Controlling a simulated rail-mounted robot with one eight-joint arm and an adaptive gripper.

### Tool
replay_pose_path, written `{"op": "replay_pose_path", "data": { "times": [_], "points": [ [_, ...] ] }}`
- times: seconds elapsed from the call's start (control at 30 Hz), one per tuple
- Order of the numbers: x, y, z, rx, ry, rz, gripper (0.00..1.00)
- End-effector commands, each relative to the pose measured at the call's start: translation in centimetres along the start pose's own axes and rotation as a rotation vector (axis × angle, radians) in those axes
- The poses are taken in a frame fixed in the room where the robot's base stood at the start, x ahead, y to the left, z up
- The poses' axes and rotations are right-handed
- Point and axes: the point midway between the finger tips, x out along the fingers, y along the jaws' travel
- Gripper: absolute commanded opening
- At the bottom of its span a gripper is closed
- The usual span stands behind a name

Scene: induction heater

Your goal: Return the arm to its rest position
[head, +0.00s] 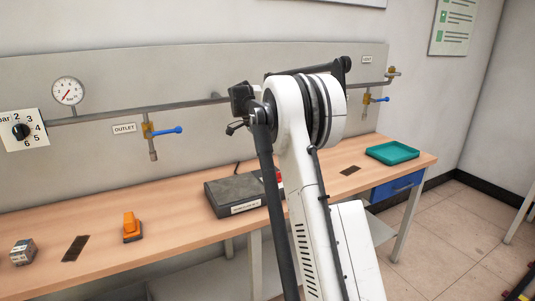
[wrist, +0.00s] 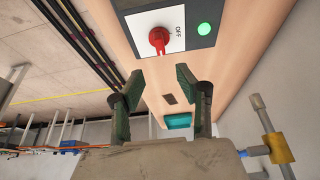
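My gripper (wrist: 160,76) shows in the wrist view with its two dark green fingers apart and nothing between them. Beyond the fingertips is the red rotary switch (wrist: 158,39) on a grey and white panel, beside an "OFF" mark and a lit green lamp (wrist: 204,29). The fingers look apart from the switch. In the head view my white and black arm rises in front of the bench and bends at the top. It covers part of the heater box (head: 232,195), and my fingers cannot be made out there.
A pipe with blue-handled valves (head: 165,131) runs along the wall behind. A gauge (head: 68,91) sits above the pipe. Open floor lies at right.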

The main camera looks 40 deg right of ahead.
Motion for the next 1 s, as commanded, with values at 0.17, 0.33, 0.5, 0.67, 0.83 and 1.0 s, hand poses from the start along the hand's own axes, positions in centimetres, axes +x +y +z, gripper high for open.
{"op": "replay_pose_path", "data": {
  "times": [0.17,0.33,0.5,0.67,0.83,1.0],
  "points": [
    [0.0,0.0,0.0,0.000,0.000,0.000,0.33],
    [0.0,0.0,0.0,0.000,0.000,0.000,0.33],
    [-0.2,0.1,0.1,-0.007,-0.001,-0.003,0.33],
    [-2.5,1.3,1.4,-0.077,-0.012,-0.034,0.33],
    [-6.5,4.1,3.9,-0.222,-0.030,-0.101,0.33],
    [-10.1,7.6,6.5,-0.374,-0.043,-0.173,0.33]
  ]
}}
